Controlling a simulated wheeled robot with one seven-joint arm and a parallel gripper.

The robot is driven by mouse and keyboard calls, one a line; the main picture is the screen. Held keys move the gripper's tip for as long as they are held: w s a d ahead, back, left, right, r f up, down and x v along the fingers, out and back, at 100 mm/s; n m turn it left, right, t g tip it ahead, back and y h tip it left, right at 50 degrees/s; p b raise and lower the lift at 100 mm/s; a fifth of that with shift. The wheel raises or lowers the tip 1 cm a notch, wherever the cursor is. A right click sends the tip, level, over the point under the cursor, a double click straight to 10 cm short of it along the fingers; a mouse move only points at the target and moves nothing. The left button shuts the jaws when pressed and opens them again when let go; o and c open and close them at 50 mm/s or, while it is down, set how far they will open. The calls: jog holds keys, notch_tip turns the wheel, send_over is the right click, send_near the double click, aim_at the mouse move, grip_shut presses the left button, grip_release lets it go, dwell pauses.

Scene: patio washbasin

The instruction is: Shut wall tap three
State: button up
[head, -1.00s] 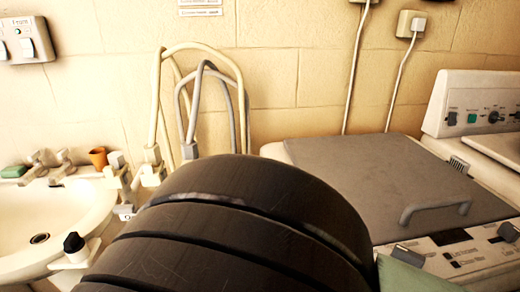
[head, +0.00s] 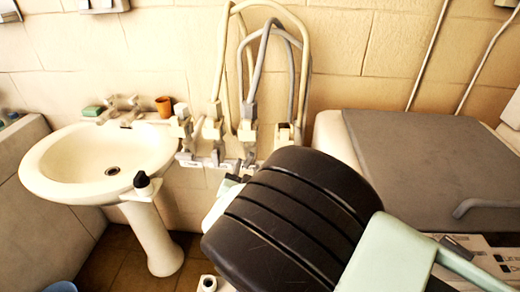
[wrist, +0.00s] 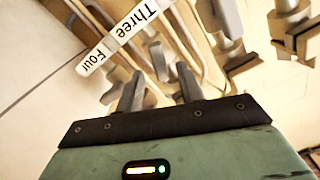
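Several wall taps with hoses stand in a row on the wall right of the basin in the head view; one, apparently tap three, is the grey-hosed tap (head: 247,122). In the wrist view a white label reading Three (wrist: 137,20) lies beside one reading Four (wrist: 92,60), with tap bodies and hoses beyond them. My gripper (wrist: 158,88) has its two grey fingers apart, with nothing clearly held between them. Tap parts show just past the fingertips; I cannot tell whether they touch. In the head view my dark arm hides most of the gripper and the lower right taps.
A white pedestal basin (head: 62,182) stands at left, with a black-knobbed fitting (head: 142,183) at its right edge. A terracotta cup (head: 164,107) and green soap (head: 92,111) sit at its back. A grey-lidded washing machine (head: 425,165) fills the right side.

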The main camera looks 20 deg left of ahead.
aim_at(249, 159)
jog(key=shift+x, duration=1.35)
grip_shut()
